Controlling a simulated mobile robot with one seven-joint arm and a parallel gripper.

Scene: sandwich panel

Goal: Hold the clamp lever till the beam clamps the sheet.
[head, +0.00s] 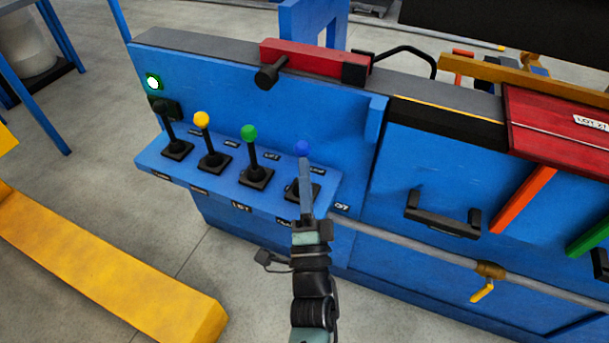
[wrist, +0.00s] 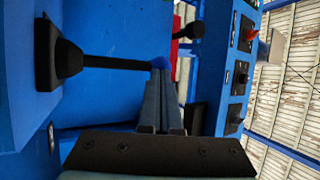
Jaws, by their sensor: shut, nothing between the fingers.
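Several levers stand in a row on the blue console shelf (head: 220,185): a black-knobbed one (head: 160,108), a yellow-knobbed one (head: 201,119), a green-knobbed one (head: 249,132) and a blue-knobbed one (head: 302,147). Their labels are too small to tell which is the clamp lever. My gripper (head: 304,165) is shut and empty, its fingertips at the blue knob. In the wrist view the fingertips (wrist: 165,75) meet the blue knob (wrist: 158,62) from below; I cannot tell whether they press on it. The beam and sheet are not clearly identifiable.
A green lamp (head: 153,82) is lit above the levers. A red block (head: 313,60) with a black rod lies on the machine top. A red panel (head: 560,125) is at right. A black handle (head: 442,215) juts from the front. A yellow beam (head: 110,270) crosses the left floor.

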